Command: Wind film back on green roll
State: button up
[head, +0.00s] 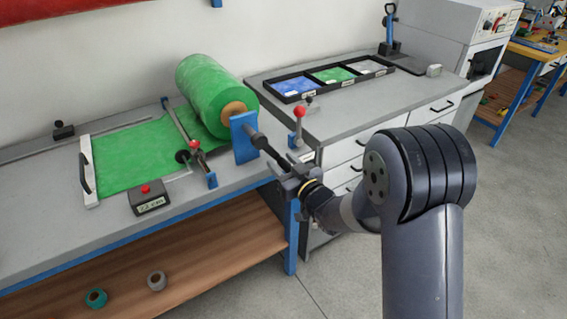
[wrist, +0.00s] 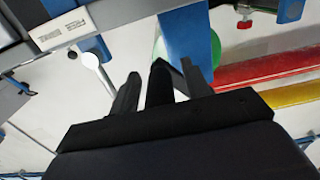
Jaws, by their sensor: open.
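The green roll (head: 205,88) sits at the back of the bench, its cardboard core facing right at a blue bracket (head: 243,138). Green film (head: 128,155) lies flat from the roll leftward to a white bar with a black handle (head: 87,172). A black crank arm (head: 268,148) runs from the bracket toward my gripper (head: 296,183). In the wrist view my gripper (wrist: 160,72) is open, with a black grip (wrist: 159,88) between its fingers; I cannot tell whether they touch it. The blue bracket (wrist: 186,45) hides most of the green roll there.
A red-knobbed lever (head: 195,145) stands by the film, and another (head: 299,113) stands right of the bracket. A black box with a red button (head: 149,198) is in front. A tray (head: 331,81) of coloured pieces lies on the grey cabinet.

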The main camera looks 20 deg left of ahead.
jog(key=shift+c, duration=0.3)
grip_shut()
dwell(0.3)
